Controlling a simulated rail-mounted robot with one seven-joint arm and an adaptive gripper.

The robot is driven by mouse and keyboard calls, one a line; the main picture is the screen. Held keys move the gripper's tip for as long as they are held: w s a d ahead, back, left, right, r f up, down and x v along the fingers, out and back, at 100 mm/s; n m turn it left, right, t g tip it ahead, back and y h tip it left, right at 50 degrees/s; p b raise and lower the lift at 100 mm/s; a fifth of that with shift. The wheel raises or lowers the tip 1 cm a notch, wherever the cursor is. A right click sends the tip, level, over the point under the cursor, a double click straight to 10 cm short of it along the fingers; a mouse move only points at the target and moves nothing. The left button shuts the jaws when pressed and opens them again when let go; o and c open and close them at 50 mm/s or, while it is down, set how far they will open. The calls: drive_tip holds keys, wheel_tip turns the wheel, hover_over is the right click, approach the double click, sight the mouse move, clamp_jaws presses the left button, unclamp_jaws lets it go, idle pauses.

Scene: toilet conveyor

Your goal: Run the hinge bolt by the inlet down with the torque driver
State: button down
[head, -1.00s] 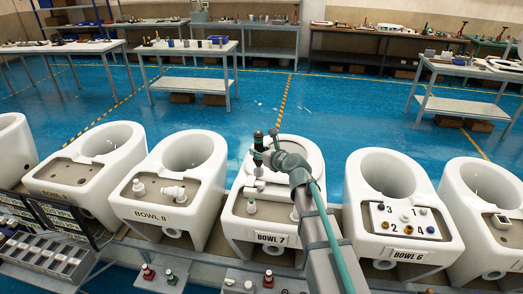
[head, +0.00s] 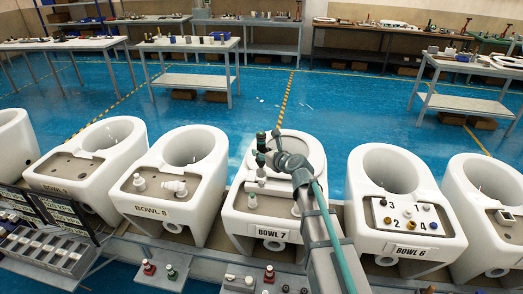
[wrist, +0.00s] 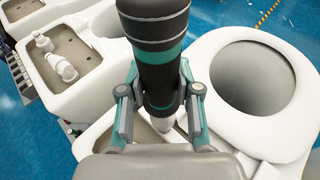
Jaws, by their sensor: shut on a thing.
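My gripper (wrist: 160,108) is shut on the torque driver (wrist: 155,45), a dark upright tool with teal bands. In the head view my gripper (head: 272,159) holds the driver (head: 261,143) above the rear deck of BOWL 7 (head: 237,224). In the wrist view the driver's pale lower end (wrist: 162,124) points down at the deck, beside the white seat ring (wrist: 294,127). The hinge bolt by the inlet is hidden under the tool and gripper, and I cannot tell whether the tip touches it. A small white fitting (head: 252,202) stands on the deck's left side.
BOWL 8 (head: 203,211) stands to the left with white fittings on its deck. BOWL 6 (head: 358,222) stands to the right with several numbered caps. A front shelf (head: 205,284) carries small red and green parts. Benches stand far back across open blue floor.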

sight(264, 165)
drive_tip(key=shift+f+b, duration=0.55)
drive_tip(key=shift+f, duration=0.9)
drive_tip(key=shift+f+b, duration=0.5)
drive_tip(key=shift+f, duration=0.6)
idle(0.4)
drive_tip(key=shift+s+f+p, duration=0.1)
drive_tip(key=shift+f+p, duration=0.25)
drive_tip(key=shift+p, duration=0.05)
idle(0.8)
drive_tip(key=shift+d+p, duration=0.1)
drive_tip(key=shift+p, duration=0.5)
idle(0.8)
